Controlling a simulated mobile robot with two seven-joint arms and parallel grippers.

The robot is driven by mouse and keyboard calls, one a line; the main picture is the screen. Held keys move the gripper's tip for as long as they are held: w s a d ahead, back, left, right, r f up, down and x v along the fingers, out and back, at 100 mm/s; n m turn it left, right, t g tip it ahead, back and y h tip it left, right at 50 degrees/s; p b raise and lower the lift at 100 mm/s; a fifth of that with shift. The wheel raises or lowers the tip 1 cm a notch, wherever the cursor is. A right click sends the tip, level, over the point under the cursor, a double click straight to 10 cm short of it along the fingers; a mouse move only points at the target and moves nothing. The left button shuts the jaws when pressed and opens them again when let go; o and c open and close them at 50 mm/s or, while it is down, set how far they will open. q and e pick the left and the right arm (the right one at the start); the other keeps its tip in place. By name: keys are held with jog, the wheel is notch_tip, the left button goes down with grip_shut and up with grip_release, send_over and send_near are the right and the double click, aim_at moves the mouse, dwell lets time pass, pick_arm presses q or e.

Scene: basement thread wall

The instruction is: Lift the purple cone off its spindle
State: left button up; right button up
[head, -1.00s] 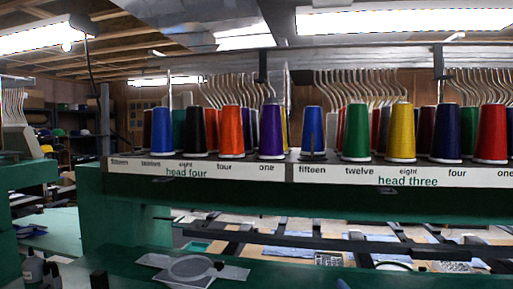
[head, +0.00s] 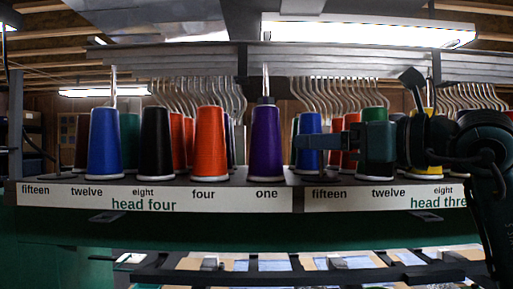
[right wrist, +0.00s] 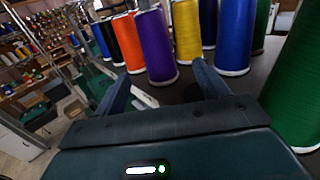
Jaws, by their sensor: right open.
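The purple cone (head: 266,143) stands upright on its spindle at the label "one" of head four, with a dark tip on top. My right gripper (head: 298,143) comes in from the right in the head view, at about mid-height of the cone and just right of it. In the right wrist view the gripper (right wrist: 161,70) is open and empty. The purple cone (right wrist: 157,45) stands ahead, between and beyond the two fingertips. I cannot tell whether a finger touches it. My left gripper is not in view.
An orange cone (head: 210,143) stands left of the purple one. A blue cone (head: 309,124) stands to its right, partly behind my gripper. In the right wrist view a yellow cone (right wrist: 187,30) and a green cone (right wrist: 297,90) stand close by. Metal thread tubes (head: 200,95) run behind.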

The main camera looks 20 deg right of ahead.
aim_at(279, 146)
jog(key=p+x, duration=0.1)
jog(key=x, duration=0.5)
jog(key=shift+s+a+p, duration=0.1)
jog(key=shift+p, duration=0.25)
jog(key=shift+w+a, duration=0.15)
jog(key=shift+w, duration=0.05)
jog(key=p+x, duration=0.1)
jog(key=x, duration=0.1)
jog(key=p+x, duration=0.1)
jog(key=x, duration=0.2)
jog(key=shift+s+a+f, duration=0.1)
jog(key=shift+f, duration=0.15)
jog(key=shift+w+a+f, duration=0.1)
jog(key=shift+w+f, duration=0.05)
jog(key=shift+w, duration=0.1)
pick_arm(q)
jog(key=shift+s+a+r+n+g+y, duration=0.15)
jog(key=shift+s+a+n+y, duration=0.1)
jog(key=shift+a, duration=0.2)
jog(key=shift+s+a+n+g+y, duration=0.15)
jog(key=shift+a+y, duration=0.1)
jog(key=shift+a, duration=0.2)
pick_arm(e)
jog(key=shift+c, duration=0.2)
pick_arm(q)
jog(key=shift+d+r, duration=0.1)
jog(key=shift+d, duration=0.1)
pick_arm(e)
jog(key=c, duration=1.1)
